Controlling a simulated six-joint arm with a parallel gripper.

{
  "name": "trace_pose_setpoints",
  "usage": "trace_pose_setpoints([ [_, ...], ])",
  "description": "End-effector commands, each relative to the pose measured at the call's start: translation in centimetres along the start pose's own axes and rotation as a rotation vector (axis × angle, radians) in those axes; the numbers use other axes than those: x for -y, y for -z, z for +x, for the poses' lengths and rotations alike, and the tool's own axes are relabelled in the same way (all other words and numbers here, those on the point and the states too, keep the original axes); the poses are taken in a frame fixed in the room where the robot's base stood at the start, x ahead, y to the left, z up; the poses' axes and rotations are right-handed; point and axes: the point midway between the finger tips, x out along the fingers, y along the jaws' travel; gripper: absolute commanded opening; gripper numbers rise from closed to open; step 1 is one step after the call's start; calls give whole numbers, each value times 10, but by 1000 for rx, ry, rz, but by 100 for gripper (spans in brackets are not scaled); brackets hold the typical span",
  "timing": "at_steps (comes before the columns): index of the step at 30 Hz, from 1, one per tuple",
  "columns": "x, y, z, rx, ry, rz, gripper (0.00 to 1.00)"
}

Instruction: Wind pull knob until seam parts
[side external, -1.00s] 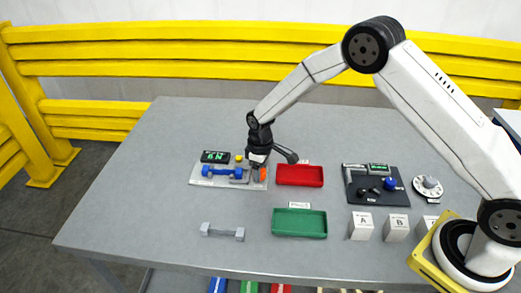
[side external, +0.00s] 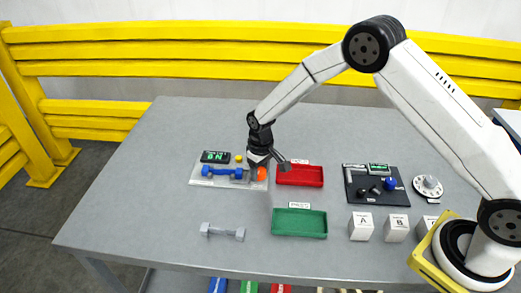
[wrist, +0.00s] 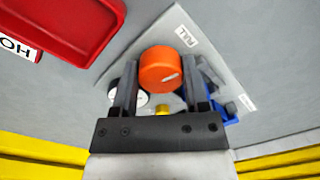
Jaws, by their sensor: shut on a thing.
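The orange pull knob (side external: 262,174) is at the right end of a pale tester plate (side external: 198,182). My gripper (side external: 259,164) is at the knob from above. In the wrist view the round orange knob (wrist: 160,70) sits between my two fingers (wrist: 160,82), which are shut on it. A label that seems to read PULL (wrist: 186,36) is on the plate beside it. A blue dumbbell-shaped piece (side external: 221,171) lies on the plate left of the knob; in the wrist view it is partly hidden behind a finger. The seam is too small to make out.
A display with green digits (side external: 215,156) and a yellow button (side external: 239,158) stand at the plate's back. A red tray (side external: 300,184) is close on the right, a green tray (side external: 300,234) in front. A grey dumbbell-shaped piece (side external: 223,232) lies front left. The table's left side is clear.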

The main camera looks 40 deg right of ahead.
Motion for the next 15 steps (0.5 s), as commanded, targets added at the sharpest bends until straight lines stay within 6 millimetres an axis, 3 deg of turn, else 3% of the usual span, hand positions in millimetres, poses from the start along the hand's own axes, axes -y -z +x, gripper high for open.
trace_pose_setpoints([
  [1,0,0,-1,0,0,0,0],
  [2,0,0,-1,0,0,0,61],
  [3,0,0,-1,0,0,0,73],
  [15,0,1,-5,-2,0,-1,73],
])
